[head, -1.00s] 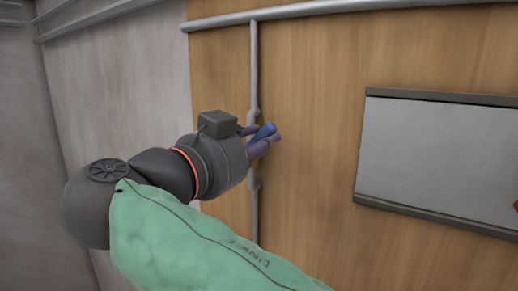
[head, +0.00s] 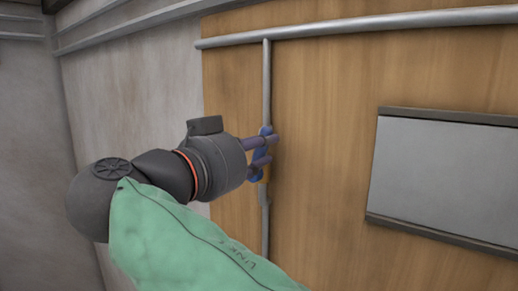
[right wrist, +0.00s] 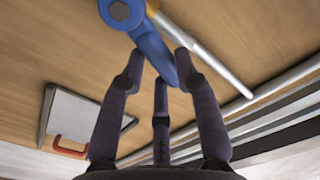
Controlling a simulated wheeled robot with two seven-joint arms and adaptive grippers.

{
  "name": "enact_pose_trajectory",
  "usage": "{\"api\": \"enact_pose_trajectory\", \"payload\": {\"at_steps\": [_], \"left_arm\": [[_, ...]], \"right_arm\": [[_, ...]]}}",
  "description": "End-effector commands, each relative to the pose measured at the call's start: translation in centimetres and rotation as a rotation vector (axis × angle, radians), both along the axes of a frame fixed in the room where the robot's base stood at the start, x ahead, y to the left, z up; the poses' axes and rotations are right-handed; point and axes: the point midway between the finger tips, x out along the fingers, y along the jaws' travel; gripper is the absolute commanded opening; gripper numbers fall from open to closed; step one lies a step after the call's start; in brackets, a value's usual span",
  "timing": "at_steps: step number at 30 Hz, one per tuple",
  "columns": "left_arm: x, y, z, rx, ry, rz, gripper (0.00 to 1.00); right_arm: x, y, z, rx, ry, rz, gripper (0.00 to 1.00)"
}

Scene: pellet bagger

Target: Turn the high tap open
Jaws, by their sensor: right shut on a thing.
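The high tap has a blue lever handle (head: 265,131) on a thin upright grey pipe (head: 267,85) against the wood panel. The handle now looks roughly in line with that pipe. My right gripper (head: 268,150) is shut on the handle, and its fingers cover part of it. In the right wrist view, the blue handle (right wrist: 150,44) runs down between the fingertips (right wrist: 160,70), and its round bolted hub shows at the top. A small orange-yellow part (head: 264,172) shows beside the lower finger. My left gripper is not in view.
A horizontal grey pipe (head: 370,24) crosses the top of the wood panel (head: 325,130). A grey plate (head: 445,180) with dark rails is fixed at the right. In the right wrist view, a red handle (right wrist: 68,147) shows near that plate. Bare wood lies between pipe and plate.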

Motion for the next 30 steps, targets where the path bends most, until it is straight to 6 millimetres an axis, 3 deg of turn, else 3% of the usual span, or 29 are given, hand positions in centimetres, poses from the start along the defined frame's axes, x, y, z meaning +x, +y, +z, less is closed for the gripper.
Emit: {"api": "enact_pose_trajectory", "payload": {"at_steps": [6,7,9,10,22,30], "left_arm": [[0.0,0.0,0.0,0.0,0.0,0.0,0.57],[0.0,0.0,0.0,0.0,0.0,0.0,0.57],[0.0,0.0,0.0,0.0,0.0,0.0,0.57],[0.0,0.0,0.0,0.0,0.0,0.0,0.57],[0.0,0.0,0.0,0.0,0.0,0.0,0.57],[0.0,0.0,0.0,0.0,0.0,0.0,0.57]], "right_arm": [[0.0,0.0,0.1,0.002,-0.003,0.0,0.0],[0.0,0.0,0.1,0.002,-0.003,0.0,0.35],[0.0,0.0,0.1,0.002,-0.003,0.0,0.55],[0.0,0.0,0.1,0.002,-0.003,0.0,0.57],[-0.4,0.3,0.0,0.001,-0.001,0.001,0.57],[-3.9,2.9,0.0,0.001,-0.004,0.004,0.57]]}}
